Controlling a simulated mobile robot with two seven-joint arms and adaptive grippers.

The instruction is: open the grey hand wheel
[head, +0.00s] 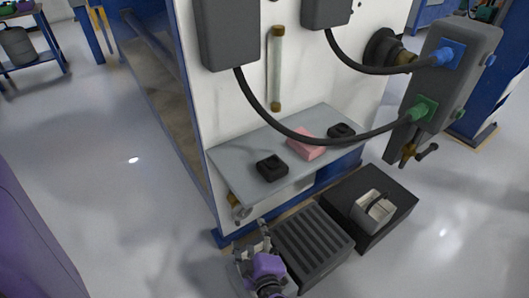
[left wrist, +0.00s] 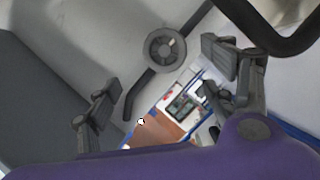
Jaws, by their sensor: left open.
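A grey round piece (left wrist: 165,49) with a dark bar across it shows in the left wrist view. It looks like the grey hand wheel, seen beyond and between my fingers. In the head view a small grey and brass fitting (head: 239,209) sits under the left end of the shelf, probably the same part. My left gripper (head: 252,243) is just below it, open and empty. In the left wrist view its fingers (left wrist: 164,88) stand wide apart, with no visible contact on the wheel. My right gripper is not in view.
Above is a grey shelf (head: 225,167) with a pink block (head: 307,147) and two black pieces. A dark ribbed box (head: 312,246) stands right of my gripper, beside a black box (head: 398,203). Black cables hang across the white panel (head: 240,110).

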